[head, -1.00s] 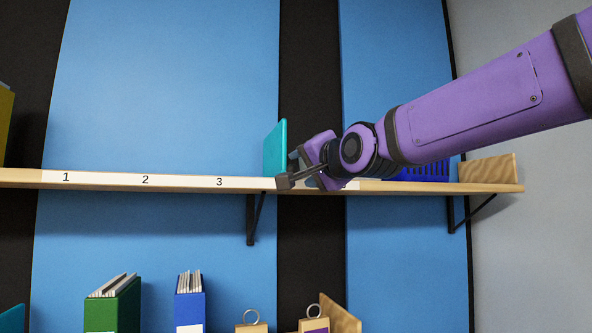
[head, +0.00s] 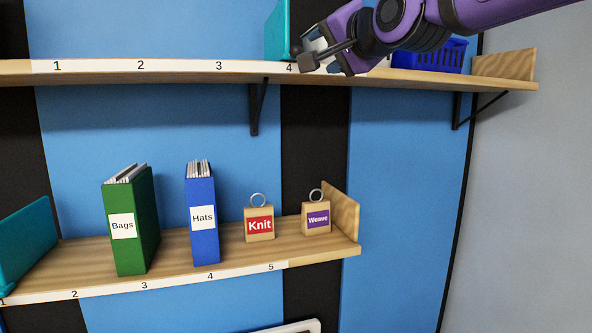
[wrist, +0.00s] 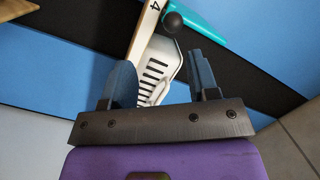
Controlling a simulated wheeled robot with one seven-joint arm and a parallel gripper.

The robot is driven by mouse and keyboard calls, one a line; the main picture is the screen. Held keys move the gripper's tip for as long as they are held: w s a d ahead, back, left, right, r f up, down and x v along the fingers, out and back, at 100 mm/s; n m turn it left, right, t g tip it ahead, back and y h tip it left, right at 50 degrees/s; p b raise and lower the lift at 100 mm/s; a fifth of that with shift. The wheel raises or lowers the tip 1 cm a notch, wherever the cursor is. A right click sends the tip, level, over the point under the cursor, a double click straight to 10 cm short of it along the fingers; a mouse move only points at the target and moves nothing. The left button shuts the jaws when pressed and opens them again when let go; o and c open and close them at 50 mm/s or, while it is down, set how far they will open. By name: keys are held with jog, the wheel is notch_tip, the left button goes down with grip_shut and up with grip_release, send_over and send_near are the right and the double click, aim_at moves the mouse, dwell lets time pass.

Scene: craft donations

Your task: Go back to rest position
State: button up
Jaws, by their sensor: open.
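My gripper (head: 324,56) is in front of the upper shelf (head: 190,72), just right of the number 4 and the teal bookend (head: 277,32). Its jaws are open. In the wrist view my gripper (wrist: 162,78) has its two fingers apart. A white slotted object (wrist: 157,70) shows between and beyond them; I cannot tell from this view whether they touch it. In the head view my gripper and arm mostly hide that object. The teal bookend also shows in the wrist view (wrist: 210,18).
A blue basket (head: 428,56) and a wooden end piece (head: 505,65) stand on the upper shelf's right. The lower shelf (head: 190,268) holds a green Bags binder (head: 130,225), a blue Hats binder (head: 202,215), and Knit (head: 259,225) and Weave (head: 317,218) tags. Space before the lower shelf looks clear.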

jog(key=s+d+f+n+g+h, duration=0.1)
jog(key=s+d+f+g+h, duration=0.2)
jog(key=s+d+f, duration=0.4)
jog(key=s+d+f+n+g+h, duration=0.2)
jog(key=s+d+f+h, duration=0.15)
jog(key=d+f, duration=0.55)
jog(key=s+d+f+n+g, duration=0.1)
jog(key=s+d+f+g, duration=0.1)
jog(key=s+f, duration=0.4)
jog(key=s+d+f+n+g+h, duration=0.1)
jog(key=s+d+f+g, duration=0.2)
jog(key=s, duration=0.6)
notch_tip(320, 180, down, 4)
jog(key=d, duration=0.2)
jog(key=shift+d+r+g, duration=0.25)
jog(key=shift+d+g, duration=0.05)
